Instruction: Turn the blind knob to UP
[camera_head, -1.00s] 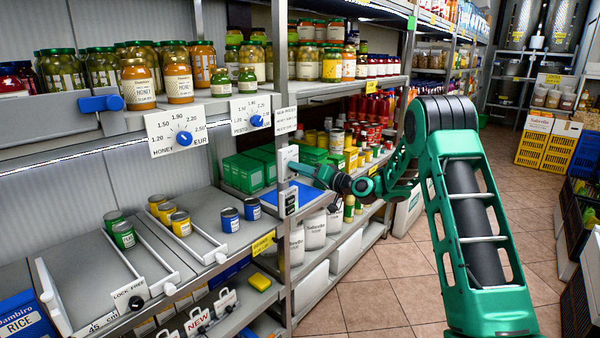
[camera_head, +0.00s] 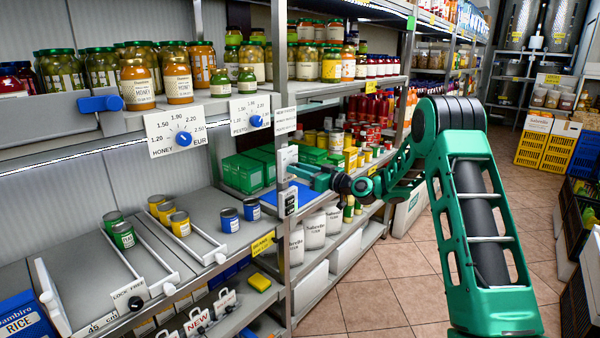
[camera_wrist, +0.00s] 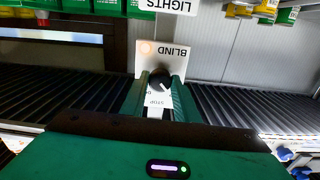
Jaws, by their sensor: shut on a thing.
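The blind knob (camera_wrist: 160,80) is a small dark knob on a white plate marked BLIND (camera_wrist: 175,58), which appears upside down in the wrist view. The word STOP shows near the fingertips, and an orange-lit spot sits at the plate's upper left. A light mark shows on the knob's lower right; its exact setting is hard to read. My gripper (camera_wrist: 160,88) has one finger on each side of the knob and is shut on it. In the head view, my gripper (camera_head: 297,169) reaches the plate (camera_head: 287,158) on the shelf post; the knob is hidden there.
A LIGHTS plate (camera_wrist: 166,5) is close by in the wrist view. Price dials for honey (camera_head: 183,138) and pesto (camera_head: 256,121) are on the shelf edge at left. Green boxes (camera_head: 243,172) stand just behind the post. The tiled aisle (camera_head: 365,300) is clear.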

